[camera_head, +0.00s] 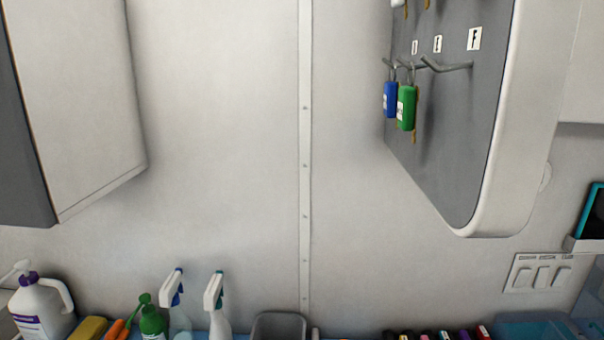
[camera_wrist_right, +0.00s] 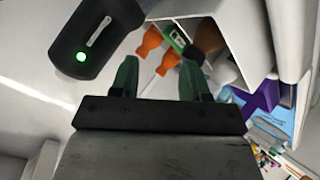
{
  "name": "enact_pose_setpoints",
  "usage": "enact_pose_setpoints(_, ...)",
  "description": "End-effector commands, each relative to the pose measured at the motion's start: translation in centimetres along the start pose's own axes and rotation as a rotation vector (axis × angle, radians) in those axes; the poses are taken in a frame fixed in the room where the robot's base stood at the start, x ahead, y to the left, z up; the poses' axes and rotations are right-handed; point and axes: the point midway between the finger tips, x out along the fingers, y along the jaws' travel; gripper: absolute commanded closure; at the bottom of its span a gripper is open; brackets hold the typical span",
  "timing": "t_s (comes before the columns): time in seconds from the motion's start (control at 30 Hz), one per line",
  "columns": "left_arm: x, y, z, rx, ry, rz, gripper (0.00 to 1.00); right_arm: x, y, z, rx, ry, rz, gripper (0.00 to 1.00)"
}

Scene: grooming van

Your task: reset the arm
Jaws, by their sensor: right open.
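My right gripper (camera_wrist_right: 158,80) shows only in the right wrist view. Its two dark green fingers stand apart with nothing held between them. Beyond the fingertips are some orange items and a green-and-white item, apart from the fingers as far as I can tell. No arm or gripper of mine shows in the head view, and my left gripper is not in view.
A grey key board (camera_head: 450,130) on the wall holds a blue tag (camera_head: 390,99) and a green tag (camera_head: 406,107) on hooks. A cabinet (camera_head: 75,100) hangs at left. Spray bottles (camera_head: 217,310) and a white jug (camera_head: 40,308) stand below. A black device (camera_wrist_right: 97,38) with a green light is near the right gripper.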

Motion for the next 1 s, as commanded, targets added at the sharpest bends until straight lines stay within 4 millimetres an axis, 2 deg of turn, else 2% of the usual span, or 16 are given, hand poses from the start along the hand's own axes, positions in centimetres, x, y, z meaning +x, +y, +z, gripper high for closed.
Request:
enact_pose_setpoints(0.03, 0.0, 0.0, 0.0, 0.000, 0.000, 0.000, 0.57, -0.8, -1.2, 2.1, 0.089, -0.086, -0.058, 0.54)
enact_pose_setpoints(0.1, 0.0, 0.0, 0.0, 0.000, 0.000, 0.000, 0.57, -1.8, -2.6, 4.5, 0.196, -0.194, -0.125, 0.54)
enact_pose_setpoints(0.27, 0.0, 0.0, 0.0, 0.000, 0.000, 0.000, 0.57, -4.8, -5.6, 8.9, 0.401, -0.423, -0.246, 0.54)
enact_pose_setpoints(0.4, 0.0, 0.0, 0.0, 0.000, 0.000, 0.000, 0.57, -8.1, -7.9, 12.0, 0.551, -0.617, -0.328, 0.54)
enact_pose_setpoints(0.57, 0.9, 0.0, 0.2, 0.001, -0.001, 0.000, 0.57, -3.8, -10.3, 14.3, 0.537, -0.620, -0.330, 0.54)
enact_pose_setpoints(0.77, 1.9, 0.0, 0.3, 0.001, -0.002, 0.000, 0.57, 0.8, -14.1, 18.3, 0.529, -0.641, -0.342, 0.54)
enact_pose_setpoints(0.87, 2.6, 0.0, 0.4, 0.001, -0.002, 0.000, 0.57, 3.4, -16.8, 21.2, 0.524, -0.656, -0.350, 0.54)
enact_pose_setpoints(1.0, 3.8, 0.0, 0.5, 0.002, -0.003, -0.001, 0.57, 6.9, -21.5, 26.5, 0.515, -0.681, -0.364, 0.54)
